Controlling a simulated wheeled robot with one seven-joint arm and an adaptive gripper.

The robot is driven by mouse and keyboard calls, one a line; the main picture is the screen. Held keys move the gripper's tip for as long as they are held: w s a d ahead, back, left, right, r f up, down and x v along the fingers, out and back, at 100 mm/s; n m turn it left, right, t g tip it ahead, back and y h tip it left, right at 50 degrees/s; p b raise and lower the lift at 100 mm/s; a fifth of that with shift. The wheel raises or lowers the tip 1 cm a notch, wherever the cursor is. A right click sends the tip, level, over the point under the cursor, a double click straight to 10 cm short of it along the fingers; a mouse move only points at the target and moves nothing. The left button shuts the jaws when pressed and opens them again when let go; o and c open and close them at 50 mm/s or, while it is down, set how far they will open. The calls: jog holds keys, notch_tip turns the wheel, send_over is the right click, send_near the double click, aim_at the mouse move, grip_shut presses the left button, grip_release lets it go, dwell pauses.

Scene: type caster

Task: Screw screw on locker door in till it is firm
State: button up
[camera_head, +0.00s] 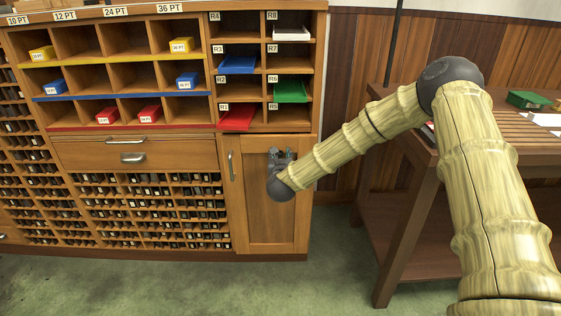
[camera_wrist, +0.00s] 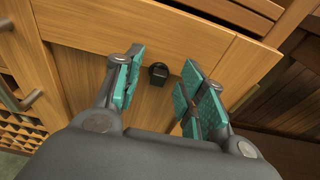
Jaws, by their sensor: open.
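The locker door (camera_head: 257,225) is a brown wooden panel door low at the right end of the cabinet, and it looks shut. It also fills the middle of the wrist view (camera_wrist: 80,75). A small dark screw (camera_wrist: 158,74) sits on the door near its top rail. My gripper (camera_wrist: 160,84) is open, with its teal-padded fingers on either side of the screw. I cannot tell whether the pads touch it; a gap shows on both sides. In the head view my gripper (camera_head: 281,155) is at the upper door, and the screw is hidden behind it.
A metal door handle (camera_head: 231,165) is left of my gripper. Open shelves above hold a red tray (camera_head: 237,119), a green tray (camera_head: 290,91) and small coloured boxes. A wooden table (camera_head: 408,150) stands at the right. Green floor in front is clear.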

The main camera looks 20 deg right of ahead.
jog(key=shift+w+d, duration=0.1)
jog(key=shift+w, duration=0.2)
jog(key=shift+c, duration=0.4)
